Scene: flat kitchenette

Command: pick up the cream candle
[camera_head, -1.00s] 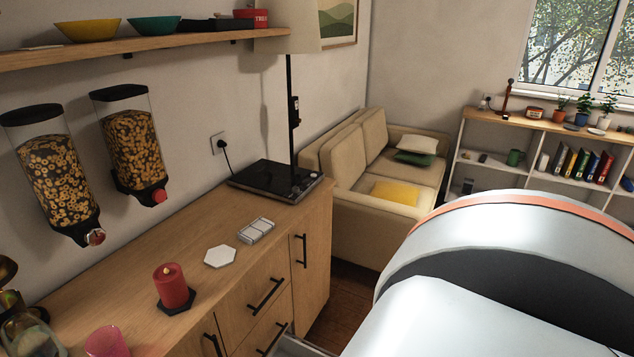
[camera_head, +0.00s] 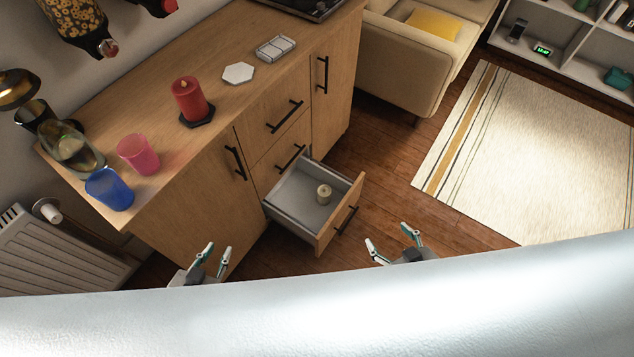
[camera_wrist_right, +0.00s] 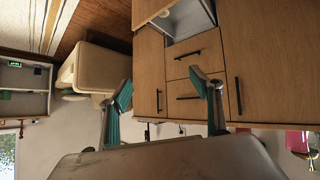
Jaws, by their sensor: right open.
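The cream candle (camera_head: 324,193) stands upright in the open drawer (camera_head: 292,196) of the wooden cabinet, near the drawer's front panel. My left gripper (camera_head: 217,251) is open and empty, low in the head view, in front of the cabinet and left of the drawer. My right gripper (camera_head: 389,237) is open and empty, to the right of the drawer and apart from it. In the right wrist view its two fingers (camera_wrist_right: 163,90) are spread with nothing between them.
On the countertop stand a red candle (camera_head: 188,99) on a dark coaster, a white hexagonal coaster (camera_head: 238,73), a pink cup (camera_head: 138,154) and a blue cup (camera_head: 110,189). A sofa (camera_head: 408,65) and a striped rug (camera_head: 540,150) lie right. Open floor (camera_head: 385,185) is right of the drawer.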

